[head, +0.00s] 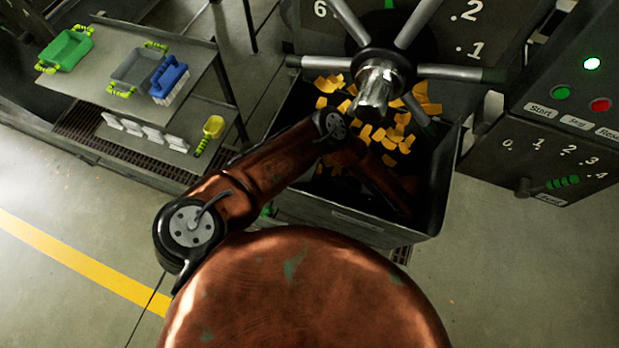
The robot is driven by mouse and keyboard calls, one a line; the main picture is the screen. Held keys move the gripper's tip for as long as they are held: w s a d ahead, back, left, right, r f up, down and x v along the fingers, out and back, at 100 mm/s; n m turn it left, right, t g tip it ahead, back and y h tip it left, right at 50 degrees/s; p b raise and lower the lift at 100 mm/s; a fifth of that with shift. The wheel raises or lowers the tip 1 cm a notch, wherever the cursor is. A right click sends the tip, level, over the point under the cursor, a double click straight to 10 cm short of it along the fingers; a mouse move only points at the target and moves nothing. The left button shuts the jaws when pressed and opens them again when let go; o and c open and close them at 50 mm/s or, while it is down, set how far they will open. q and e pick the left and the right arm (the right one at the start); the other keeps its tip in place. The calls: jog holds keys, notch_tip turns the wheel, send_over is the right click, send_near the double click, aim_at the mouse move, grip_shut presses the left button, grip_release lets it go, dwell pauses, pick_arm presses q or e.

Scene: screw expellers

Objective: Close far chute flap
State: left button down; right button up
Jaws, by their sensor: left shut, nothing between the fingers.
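I cannot make out the far chute flap in the head view. My copper left arm crosses the middle of the view and bends down over the dark collecting bin (340,217). My left gripper (404,204) is at the lower end of this arm, in shadow by the bin's near right part. It is shut and empty, and its fingers hardly show. I cannot tell whether it touches anything. My right gripper is not in view.
A spoked handwheel (376,88) juts out over the bin, which holds orange pieces (395,130). A control panel (545,160) stands at the right. At the left, a bench (100,75) holds a green tray (64,50), a grey tray (137,67) and a blue brush (168,78).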

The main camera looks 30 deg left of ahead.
aim_at(309, 178)
pick_arm(q)
jog(key=b+x, duration=0.1)
jog(key=x, duration=0.9)
jog(key=shift+s+b, duration=0.1)
jog(key=shift+b, duration=0.2)
jog(key=shift+r, duration=0.1)
